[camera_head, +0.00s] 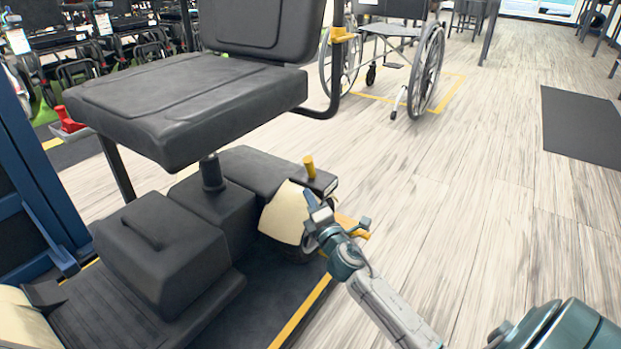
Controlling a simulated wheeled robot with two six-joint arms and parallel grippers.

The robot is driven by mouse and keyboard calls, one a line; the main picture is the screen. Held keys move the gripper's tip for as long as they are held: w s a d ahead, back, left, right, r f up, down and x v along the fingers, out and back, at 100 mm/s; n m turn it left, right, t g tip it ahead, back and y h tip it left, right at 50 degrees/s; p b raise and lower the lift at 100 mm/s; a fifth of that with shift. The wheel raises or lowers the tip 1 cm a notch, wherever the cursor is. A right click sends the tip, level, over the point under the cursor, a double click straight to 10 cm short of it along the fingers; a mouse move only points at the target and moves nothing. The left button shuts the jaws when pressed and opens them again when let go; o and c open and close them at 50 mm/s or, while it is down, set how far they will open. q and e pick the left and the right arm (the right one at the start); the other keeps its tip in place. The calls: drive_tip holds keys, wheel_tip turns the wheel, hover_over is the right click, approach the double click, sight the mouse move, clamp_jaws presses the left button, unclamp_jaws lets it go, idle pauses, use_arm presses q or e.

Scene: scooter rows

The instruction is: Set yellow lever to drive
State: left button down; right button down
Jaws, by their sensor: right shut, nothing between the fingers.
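The yellow lever (309,166) stands up from a small dark box at the rear side of the black scooter (190,240), above a cream wheel cover. My right gripper (309,200) is just below and in front of the lever, near the cream cover. Its fingers are shut and empty. From this view I cannot tell whether it touches the box or the cover. The lever looks nearly upright, and no drive marking is readable. My left gripper is not in view.
The scooter's dark seat (190,100) overhangs the lever's left side. A wheelchair (400,60) stands behind on the floor. A dark mat (582,125) lies at the right. The wooden floor between them is clear. A blue frame (25,190) stands at the left edge.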

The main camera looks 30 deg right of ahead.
sight(305, 200)
drive_tip(key=x, duration=0.3)
drive_tip(key=shift+w, duration=0.25)
drive_tip(key=shift+w+d+r+b, duration=0.2)
drive_tip(key=shift+w+d+b, duration=0.1)
drive_tip(key=shift+d, duration=0.2)
drive_tip(key=shift+w+d+r+b, duration=0.2)
drive_tip(key=shift+w+d, duration=0.15)
drive_tip(key=shift+d, duration=0.2)
drive_tip(key=shift+w+d+r, duration=0.25)
drive_tip(key=shift+w+d, duration=0.1)
drive_tip(key=shift+d, duration=0.2)
